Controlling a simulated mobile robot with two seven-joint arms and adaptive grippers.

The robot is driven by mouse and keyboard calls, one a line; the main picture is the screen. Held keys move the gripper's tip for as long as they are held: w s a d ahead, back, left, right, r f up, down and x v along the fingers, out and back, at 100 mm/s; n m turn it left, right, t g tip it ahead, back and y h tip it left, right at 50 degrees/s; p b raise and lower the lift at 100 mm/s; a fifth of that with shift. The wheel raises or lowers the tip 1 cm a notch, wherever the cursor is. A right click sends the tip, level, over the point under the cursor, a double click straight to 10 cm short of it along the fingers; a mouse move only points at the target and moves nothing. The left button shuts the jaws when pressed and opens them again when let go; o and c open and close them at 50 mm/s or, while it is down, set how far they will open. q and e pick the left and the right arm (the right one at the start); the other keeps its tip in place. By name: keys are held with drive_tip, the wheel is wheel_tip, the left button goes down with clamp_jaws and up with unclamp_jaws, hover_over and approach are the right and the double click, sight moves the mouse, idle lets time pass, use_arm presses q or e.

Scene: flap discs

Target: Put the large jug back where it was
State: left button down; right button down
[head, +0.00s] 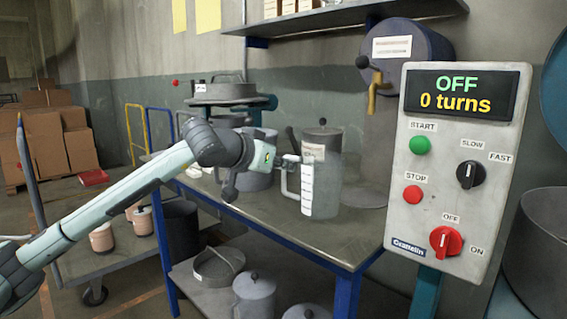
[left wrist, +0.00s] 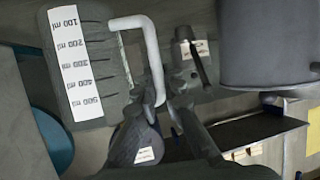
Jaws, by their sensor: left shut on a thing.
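The large jug (head: 325,190) is clear and upright, with a white measuring strip marked in ml. It is over the grey bench top (head: 285,222) near its front right part; I cannot tell whether its base touches the top. My left gripper (head: 286,161) is shut on the jug's handle, on the jug's left side. In the left wrist view the jug (left wrist: 95,70) fills the upper left, and its white handle (left wrist: 151,52) runs down between the fingers of my left gripper (left wrist: 163,98). My right gripper is not in view.
A control panel (head: 455,170) reading OFF, 0 turns stands close on the right. A lidded grey pot (head: 322,140) is behind the jug, and a drum with a brass tap (head: 405,50) is behind to the right. A sieve (head: 218,265) and lidded pots are on the lower shelf.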

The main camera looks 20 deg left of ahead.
use_arm(q)
drive_tip(key=shift+f, duration=0.25)
drive_tip(key=shift+f+b, duration=0.55)
drive_tip(key=shift+b, duration=0.05)
idle(0.3)
drive_tip(key=c, duration=1.6)
unclamp_jaws()
drive_tip(key=shift+o, duration=0.2)
drive_tip(key=s+a, duration=0.2)
drive_tip(key=s, duration=1.1)
drive_tip(key=shift+r, duration=0.25)
